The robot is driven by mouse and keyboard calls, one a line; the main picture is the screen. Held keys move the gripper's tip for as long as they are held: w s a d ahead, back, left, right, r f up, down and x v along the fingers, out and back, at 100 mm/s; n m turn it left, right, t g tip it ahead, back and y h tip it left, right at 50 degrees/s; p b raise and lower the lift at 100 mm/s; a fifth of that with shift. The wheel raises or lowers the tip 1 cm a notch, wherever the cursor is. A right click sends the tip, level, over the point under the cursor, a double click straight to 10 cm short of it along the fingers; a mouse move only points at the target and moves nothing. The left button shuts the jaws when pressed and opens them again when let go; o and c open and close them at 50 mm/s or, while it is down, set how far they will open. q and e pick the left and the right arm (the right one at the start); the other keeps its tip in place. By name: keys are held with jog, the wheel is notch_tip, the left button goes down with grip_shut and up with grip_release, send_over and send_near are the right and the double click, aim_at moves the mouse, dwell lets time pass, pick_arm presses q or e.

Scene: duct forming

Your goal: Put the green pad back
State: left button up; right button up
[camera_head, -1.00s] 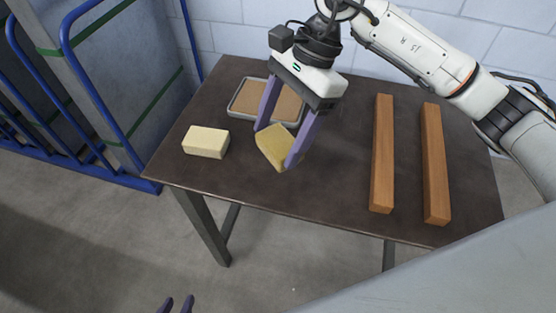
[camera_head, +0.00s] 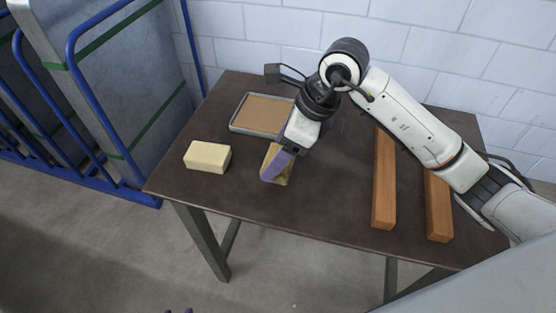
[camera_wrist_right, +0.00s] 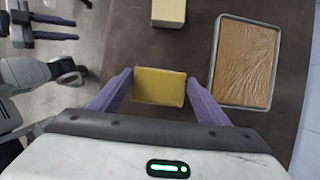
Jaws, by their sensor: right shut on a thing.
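My right gripper (camera_head: 277,165) is shut on an olive-yellow pad (camera_wrist_right: 159,86), with one purple finger on each side of it. In the head view a finger covers part of this pad. It is over the table, right of a cream block (camera_head: 207,157) and in front of a tray (camera_head: 233,127); I cannot tell whether it touches the table. No clearly green pad shows. My left gripper (camera_wrist_right: 76,29) is empty and open, away from the table at the upper left of the wrist view. Only its fingertips show at the bottom edge of the head view.
The dark table (camera_head: 325,205) is bare between the pad and two long wooden bars (camera_head: 384,185) (camera_head: 438,208) on the right. The tray holds a flat brown sheet (camera_wrist_right: 243,65). A blue-framed cart (camera_head: 100,140) stands left of the table, and a block wall is behind.

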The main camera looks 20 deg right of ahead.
jog(key=shift+f, duration=1.55)
jog(key=shift+f, duration=0.1)
jog(key=o, duration=0.9)
jog(key=v, duration=1.2)
jog(key=shift+s, duration=0.1)
